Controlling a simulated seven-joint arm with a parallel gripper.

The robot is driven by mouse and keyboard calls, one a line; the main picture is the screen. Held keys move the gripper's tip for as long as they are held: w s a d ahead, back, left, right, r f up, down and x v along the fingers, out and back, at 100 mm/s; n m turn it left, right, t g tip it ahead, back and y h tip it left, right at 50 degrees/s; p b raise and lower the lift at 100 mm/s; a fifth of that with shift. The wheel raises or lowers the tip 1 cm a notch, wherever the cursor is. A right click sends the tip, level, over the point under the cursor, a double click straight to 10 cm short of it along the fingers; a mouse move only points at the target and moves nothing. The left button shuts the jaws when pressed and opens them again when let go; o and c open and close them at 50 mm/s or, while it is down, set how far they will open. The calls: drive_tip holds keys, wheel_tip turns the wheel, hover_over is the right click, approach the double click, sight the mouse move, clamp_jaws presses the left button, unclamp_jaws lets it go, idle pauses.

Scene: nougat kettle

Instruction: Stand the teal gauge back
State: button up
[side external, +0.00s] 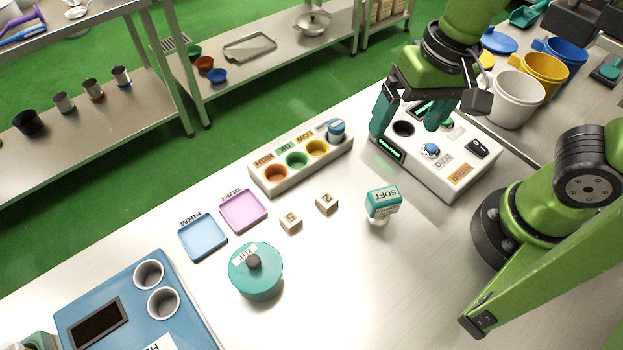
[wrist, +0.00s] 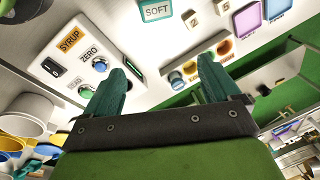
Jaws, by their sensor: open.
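The teal gauge (side external: 383,202) is a teal block labelled SOFT on a paler foot. It stands on the bare table right of centre, and its SOFT face also shows at the top edge of the wrist view (wrist: 156,10). My gripper (side external: 405,130) is open and empty above the white control box, behind the gauge and apart from it. In the wrist view its two teal fingers (wrist: 161,66) are spread with nothing between them.
A white rack (side external: 300,160) has coloured wells labelled HIGH, OK and LOW and a blue piece at its right end. The control box (side external: 456,160) has knobs and a switch. Numbered cubes (side external: 291,222), pink (side external: 243,211) and blue trays (side external: 203,238) and a teal lidded pot (side external: 256,277) lie left.

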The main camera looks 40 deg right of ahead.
drive_tip(key=w+d+r+t, duration=0.1)
drive_tip(key=d+r+t, duration=0.4)
drive_tip(key=d, duration=0.5)
drive_tip(key=shift+w+r+t+y, duration=0.3)
drive_tip(key=shift+w+r, duration=0.1)
drive_tip(key=shift+r, duration=0.05)
